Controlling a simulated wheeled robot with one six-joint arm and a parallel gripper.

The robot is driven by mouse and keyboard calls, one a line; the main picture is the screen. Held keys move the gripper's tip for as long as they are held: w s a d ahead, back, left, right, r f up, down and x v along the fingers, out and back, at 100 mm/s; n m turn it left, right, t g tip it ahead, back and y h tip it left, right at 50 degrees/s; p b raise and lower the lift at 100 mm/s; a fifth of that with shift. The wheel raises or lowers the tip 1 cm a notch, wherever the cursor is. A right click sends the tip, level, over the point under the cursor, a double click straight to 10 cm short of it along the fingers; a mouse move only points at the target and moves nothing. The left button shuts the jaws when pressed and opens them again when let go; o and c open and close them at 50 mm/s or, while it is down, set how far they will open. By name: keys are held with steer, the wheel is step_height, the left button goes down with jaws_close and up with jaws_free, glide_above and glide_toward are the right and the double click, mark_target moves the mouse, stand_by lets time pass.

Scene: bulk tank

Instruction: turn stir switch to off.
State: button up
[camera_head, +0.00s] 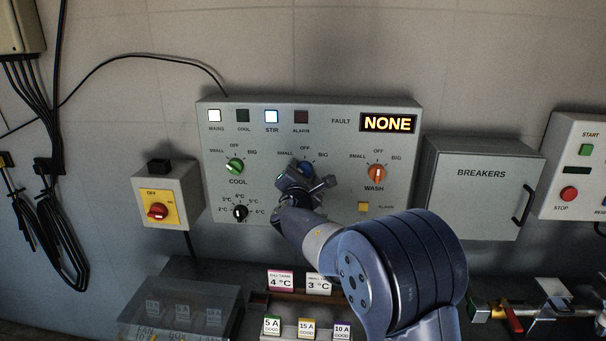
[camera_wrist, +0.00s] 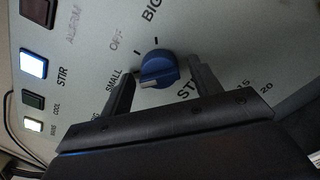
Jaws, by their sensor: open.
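The blue stir knob (camera_head: 307,166) is on the grey control panel (camera_head: 330,118), under the labels SMALL, OFF and BIG. In the head view my gripper (camera_head: 305,183) covers much of it. In the wrist view the blue knob (camera_wrist: 157,68) shows between the open fingers of my gripper (camera_wrist: 162,76), with gaps visible on both sides. The knob's white mark is turned toward the SMALL side, not toward OFF. The stir lamp (camera_head: 271,116) is lit, and it also shows in the wrist view (camera_wrist: 33,65).
The green cool knob (camera_head: 235,166) is left of the stir knob, the orange wash knob (camera_head: 377,173) right. A black temperature knob (camera_head: 239,212) is below left. The fault display (camera_head: 388,123) reads NONE. A breakers box (camera_head: 480,190) stands right, a red-and-yellow switch (camera_head: 157,212) left.

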steer(key=c, duration=1)
steer(key=shift+o, duration=0.2)
steer(key=shift+f+b, duration=0.15)
steer(key=shift+b, duration=0.35)
steer(key=m+b, duration=0.1)
steer(key=b, duration=0.2)
steer(key=shift+f+m, duration=0.25)
steer(key=shift+m, duration=0.15)
steer(key=m+b, duration=0.5)
steer(key=b, duration=0.4)
steer(key=shift+r+m, duration=0.15)
steer(key=shift+m, duration=0.15)
steer(key=shift+r+m+b, duration=0.15)
steer(key=shift+m+b, duration=0.9)
steer(key=shift+m, duration=0.05)
steer(key=shift+r, duration=0.1)
